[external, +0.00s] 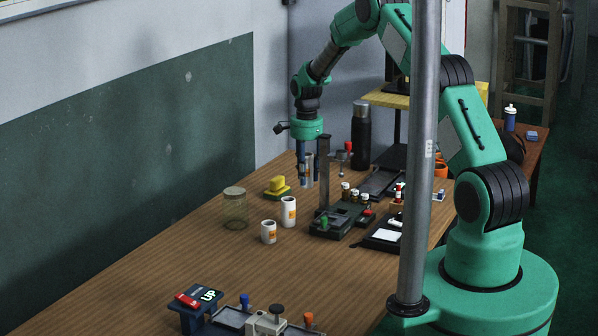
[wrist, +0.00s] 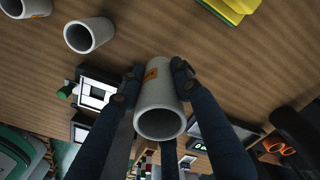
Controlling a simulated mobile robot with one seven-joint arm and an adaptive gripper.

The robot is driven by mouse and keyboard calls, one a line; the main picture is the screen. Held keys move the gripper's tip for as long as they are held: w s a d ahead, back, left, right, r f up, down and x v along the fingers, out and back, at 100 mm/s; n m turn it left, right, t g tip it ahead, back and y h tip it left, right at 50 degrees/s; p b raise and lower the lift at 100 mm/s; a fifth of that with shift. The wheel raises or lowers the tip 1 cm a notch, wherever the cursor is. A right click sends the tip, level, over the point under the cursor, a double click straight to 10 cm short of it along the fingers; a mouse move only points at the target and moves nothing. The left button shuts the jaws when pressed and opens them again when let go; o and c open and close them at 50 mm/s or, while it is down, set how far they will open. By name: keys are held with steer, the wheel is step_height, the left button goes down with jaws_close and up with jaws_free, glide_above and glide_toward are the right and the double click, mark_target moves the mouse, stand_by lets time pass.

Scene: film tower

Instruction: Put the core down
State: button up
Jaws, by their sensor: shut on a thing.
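My gripper (external: 306,182) is shut on a pale hollow core (wrist: 160,123) with an orange label. In the wrist view the core sits between the two dark blue fingers, its open end facing the camera. In the external view my gripper points down over the far part of the wooden table (external: 200,285), and the held core is mostly hidden by the fingers. I cannot tell whether the core touches the table. Two similar white cores with orange labels, a taller one (external: 288,212) and a shorter one (external: 268,232), stand nearer the camera.
A yellow block (external: 277,187) and a glass jar (external: 235,210) stand left of my gripper. A dark green device with a grey post (external: 323,175) stands close on the right. A black bottle (external: 361,136) is behind. The table's front-left middle is clear.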

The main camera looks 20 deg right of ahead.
steer(key=shift+f, duration=2.1)
steer(key=shift+f+b, duration=0.5)
steer(key=shift+f, duration=1.5)
steer(key=o, duration=1.2)
steer(key=shift+f, duration=0.1)
step_height(320, 180, up, 12)
steer(key=shift+r+p, duration=0.15)
steer(key=shift+p, duration=0.8)
